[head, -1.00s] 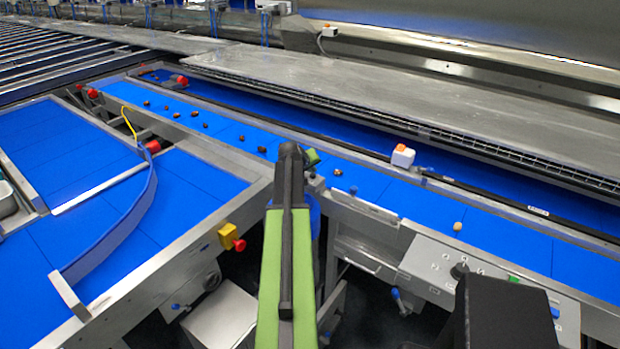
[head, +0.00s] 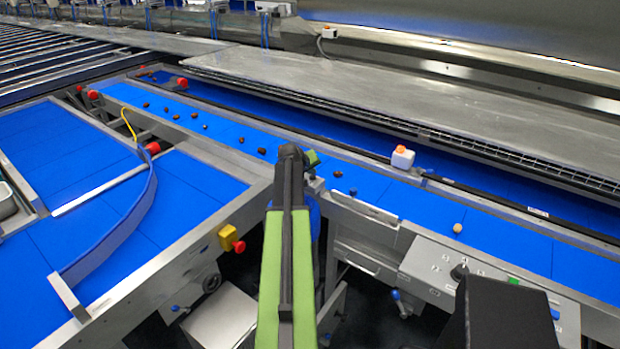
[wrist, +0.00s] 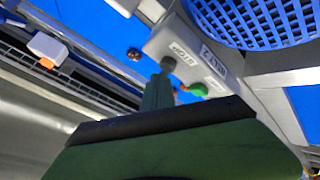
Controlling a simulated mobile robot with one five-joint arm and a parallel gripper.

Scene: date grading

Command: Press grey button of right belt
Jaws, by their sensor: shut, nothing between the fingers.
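In the wrist view a grey control box (wrist: 215,58) with printed labels carries a dark grey round button (wrist: 168,64) and a green button (wrist: 198,90). My gripper (wrist: 160,80) is shut and empty. Its narrow green tip meets the grey button in the picture; I cannot tell whether they touch. In the head view my arm hides most of the box, and a green part of my gripper (head: 312,158) shows beside the arm's end, at the near edge of the right belt (head: 372,185). Several dark dates (head: 262,151) and one pale date (head: 457,228) lie on this belt.
A white box with an orange top (head: 402,157) stands at the belt's far side. A slanted control panel (head: 430,268) is at lower right. A yellow box with a red button (head: 229,238) is on the left frame. A blue round grille (wrist: 265,20) is beside the control box.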

